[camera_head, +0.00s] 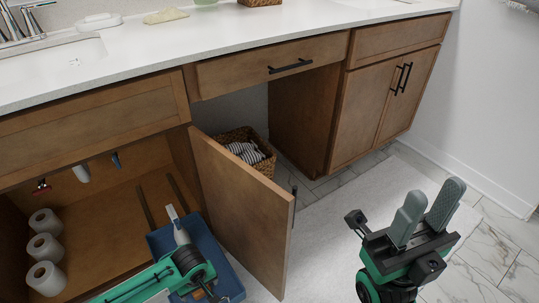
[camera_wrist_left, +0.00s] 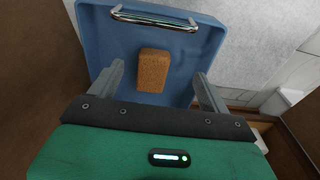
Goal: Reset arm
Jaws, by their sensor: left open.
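My left arm reaches in from the bottom of the head view, with the left gripper (camera_head: 181,232) over a blue bin (camera_head: 232,285) at the open cabinet. In the left wrist view my left gripper (camera_wrist_left: 160,73) is open, its fingers apart over the blue bin (camera_wrist_left: 105,52). A brown sponge-like block (camera_wrist_left: 153,71) lies in the bin between the fingers as seen there, with nothing gripped. My right gripper (camera_head: 427,210) points up at the right, above the floor, with its fingers apart and nothing between them.
The open cabinet door (camera_head: 245,205) stands close to the right of my left arm. Several white paper rolls (camera_head: 45,247) are inside the cabinet at left. A wicker basket (camera_head: 262,163) sits under the counter (camera_head: 215,45). Rug and marble floor lie open around my right gripper.

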